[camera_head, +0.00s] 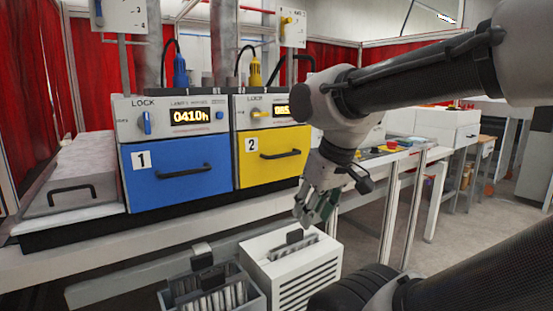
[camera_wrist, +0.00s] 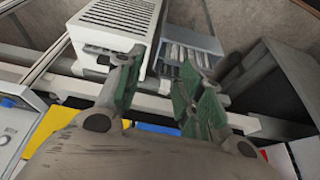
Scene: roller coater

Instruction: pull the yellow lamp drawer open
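The yellow drawer (camera_head: 252,174), marked 2, sits flush in the machine's front beside the blue drawer (camera_head: 160,187), marked 1. Its black bar handle (camera_head: 281,155) is fully visible. Above it are a panel with a yellow lock knob (camera_head: 258,114) and a display partly hidden by my arm. My gripper (camera_head: 316,208) hangs fingers down, lower and to the right of the yellow drawer, apart from the handle. In the wrist view my gripper (camera_wrist: 160,88) shows its green-padded fingers spread with nothing between them.
A white slatted box (camera_head: 300,265) and a grey bin (camera_head: 215,288) with upright plates stand below the machine, close under my gripper. A pale rail (camera_head: 150,277) runs beneath the drawers. Open floor (camera_head: 480,240) lies to the right.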

